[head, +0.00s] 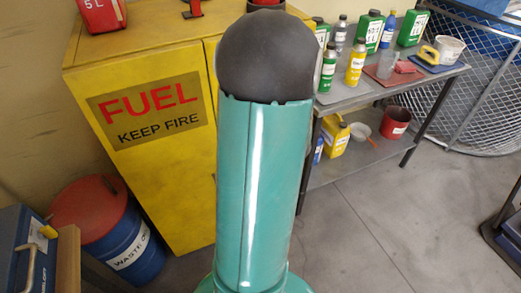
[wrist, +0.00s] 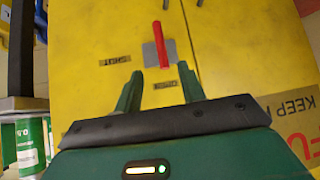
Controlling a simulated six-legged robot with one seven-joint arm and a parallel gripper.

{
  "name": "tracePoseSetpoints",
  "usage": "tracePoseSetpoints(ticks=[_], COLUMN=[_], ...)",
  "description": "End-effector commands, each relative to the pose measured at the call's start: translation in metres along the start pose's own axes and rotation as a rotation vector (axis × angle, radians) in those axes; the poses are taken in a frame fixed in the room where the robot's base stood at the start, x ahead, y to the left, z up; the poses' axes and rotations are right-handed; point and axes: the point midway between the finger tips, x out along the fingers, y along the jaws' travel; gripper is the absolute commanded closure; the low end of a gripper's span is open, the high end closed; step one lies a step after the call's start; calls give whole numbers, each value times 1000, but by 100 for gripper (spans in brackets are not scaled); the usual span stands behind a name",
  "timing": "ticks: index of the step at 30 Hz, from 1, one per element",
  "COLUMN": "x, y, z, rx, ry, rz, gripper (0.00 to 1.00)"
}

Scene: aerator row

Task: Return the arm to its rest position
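My gripper (wrist: 158,69) shows in the wrist view with its two green fingers spread apart and nothing between them. Beyond the fingertips is the yellow cabinet (wrist: 95,60) with a red handle (wrist: 162,45) on a grey plate; the handle looks apart from the fingers. Labels reading SHUT and OPEN sit beside the plate. In the head view my teal arm rises through the middle and hides part of the yellow fuel cabinet (head: 160,180). My gripper is hidden there.
A blue waste drum (head: 135,245) with a red top stands left of the cabinet. A grey bench (head: 350,97) with bottles and cans is at right, beside a wire mesh cage (head: 470,85). A blue case (head: 25,250) is at lower left.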

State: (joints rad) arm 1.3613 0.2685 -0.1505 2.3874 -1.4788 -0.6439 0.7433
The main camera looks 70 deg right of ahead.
Motion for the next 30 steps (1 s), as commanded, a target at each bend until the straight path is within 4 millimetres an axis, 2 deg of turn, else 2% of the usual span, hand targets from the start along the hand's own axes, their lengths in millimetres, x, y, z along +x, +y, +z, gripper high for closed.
tracePoseSetpoints(ticks=[13,16,20,23,27,30], x=[0,1,2,-2,-16,-31], y=[0,-3,-18,-43,-91,-131], z=[0,-7,-40,-80,-127,-150], rx=[0,-12,-73,-137,-200,-228], ry=[0,4,16,31,45,46], rz=[0,10,62,123,194,216], gripper=[60,60,60,60,60,60])
